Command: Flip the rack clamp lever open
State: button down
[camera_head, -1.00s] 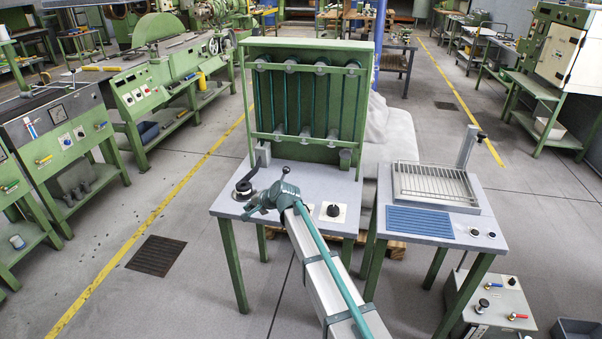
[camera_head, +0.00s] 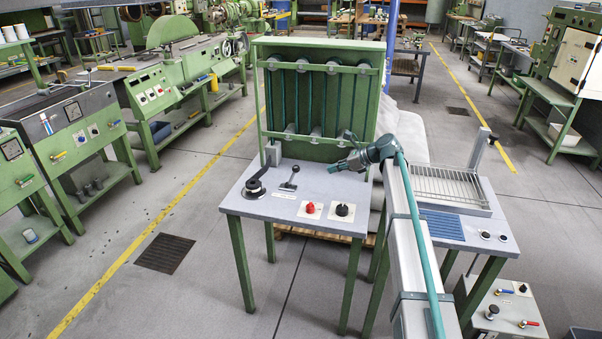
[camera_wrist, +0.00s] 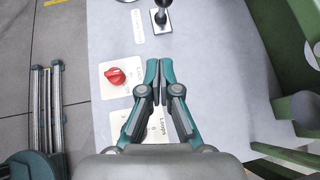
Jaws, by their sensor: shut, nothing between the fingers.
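A small lever (camera_head: 290,178) with a dark handle stands on a plate on the grey bench (camera_head: 240,200), in front of the green rack (camera_head: 316,95). It also shows at the top of the wrist view (camera_wrist: 160,16), beyond my fingertips. A dark crank-like handle (camera_head: 256,185) sits left of it. The labels are too small to tell which one is the rack clamp lever. My gripper (camera_head: 335,167) is over the bench's right side, pointing left, near the rack's lower right corner. In the wrist view my gripper (camera_wrist: 159,65) is shut and empty, apart from the lever.
A red knob (camera_head: 309,208) and a black knob (camera_head: 343,210) sit at the bench's front right; my fingers partly cover the black one in the wrist view. A side table with a wire tray (camera_head: 450,185) stands right. Bench space between lever and gripper is clear.

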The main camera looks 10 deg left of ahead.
jog(key=shift+w+d+r+m, duration=0.1)
jog(key=shift+d+r+m, duration=0.2)
jog(key=shift+d, duration=0.3)
jog(key=p, duration=0.3)
send_near(292, 176)
jog(key=w+a+f, duration=0.1)
jog(key=f, duration=0.1)
jog(key=shift+w+a+r, duration=0.1)
jog(key=shift+w+a, duration=0.15)
jog(key=shift+a, duration=0.3)
jog(key=shift+r, duration=0.1)
